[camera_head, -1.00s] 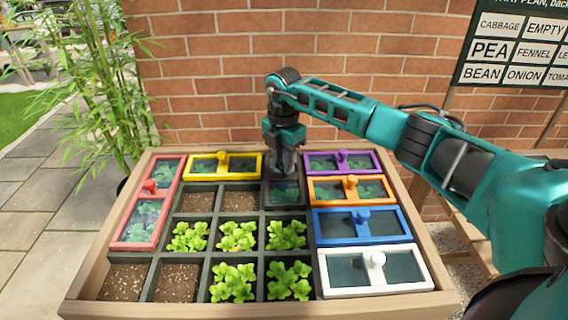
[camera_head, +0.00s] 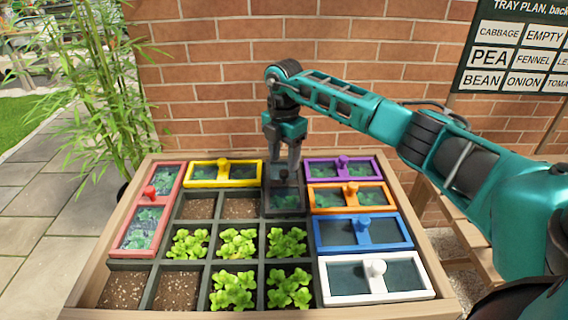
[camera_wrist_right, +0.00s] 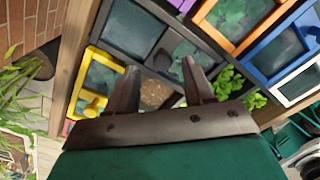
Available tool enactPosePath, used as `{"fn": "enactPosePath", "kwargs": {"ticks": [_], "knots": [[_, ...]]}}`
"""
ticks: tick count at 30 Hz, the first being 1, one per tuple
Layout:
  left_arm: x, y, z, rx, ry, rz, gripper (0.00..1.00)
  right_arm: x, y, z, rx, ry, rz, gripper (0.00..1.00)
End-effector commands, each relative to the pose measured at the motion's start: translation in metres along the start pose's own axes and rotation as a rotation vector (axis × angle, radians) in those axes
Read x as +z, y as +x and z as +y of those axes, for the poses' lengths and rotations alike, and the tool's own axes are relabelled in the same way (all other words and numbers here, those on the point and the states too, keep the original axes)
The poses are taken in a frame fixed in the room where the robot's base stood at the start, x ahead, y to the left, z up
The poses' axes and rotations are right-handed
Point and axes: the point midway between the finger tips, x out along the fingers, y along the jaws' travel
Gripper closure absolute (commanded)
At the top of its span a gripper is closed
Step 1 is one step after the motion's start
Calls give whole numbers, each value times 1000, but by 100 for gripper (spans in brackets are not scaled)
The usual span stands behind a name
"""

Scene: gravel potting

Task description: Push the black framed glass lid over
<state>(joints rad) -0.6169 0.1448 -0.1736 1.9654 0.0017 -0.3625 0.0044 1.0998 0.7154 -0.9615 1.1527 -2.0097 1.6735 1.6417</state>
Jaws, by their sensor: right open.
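The black framed glass lid (camera_head: 285,201) lies lengthwise on the tray, between the yellow and purple lids, over the back part of the middle column. It also shows in the right wrist view (camera_wrist_right: 131,29), with dark panes. My right gripper (camera_head: 284,178) points down over this lid, its fingers apart and hiding part of it. In the right wrist view its two fingertips (camera_wrist_right: 160,65) stand apart over the lid's middle, where a dark knob seems to show between them. Contact cannot be told. My left gripper is out of view.
A yellow lid (camera_head: 224,163) is on the left, and a red one (camera_head: 151,192) at the left edge. Purple (camera_head: 343,162), orange (camera_head: 350,184), blue (camera_head: 362,222) and white lids (camera_head: 376,268) line the right. Open cells hold soil or green plants (camera_head: 238,243).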

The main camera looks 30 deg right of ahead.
Motion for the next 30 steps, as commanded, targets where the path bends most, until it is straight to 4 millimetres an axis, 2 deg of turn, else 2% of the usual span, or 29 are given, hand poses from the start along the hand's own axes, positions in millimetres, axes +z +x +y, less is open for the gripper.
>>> {"fn": "enactPosePath", "kwargs": {"ticks": [1,6,12,18,30], "knots": [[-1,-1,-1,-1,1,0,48,1,-15,1,6,0,-1,48],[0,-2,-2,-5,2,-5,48,1,-53,1,7,-1,-1,48],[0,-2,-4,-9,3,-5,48,0,-86,1,5,1,0,48],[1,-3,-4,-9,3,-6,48,0,-98,0,3,1,0,48],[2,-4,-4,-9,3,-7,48,0,-98,0,2,0,0,48]]}}
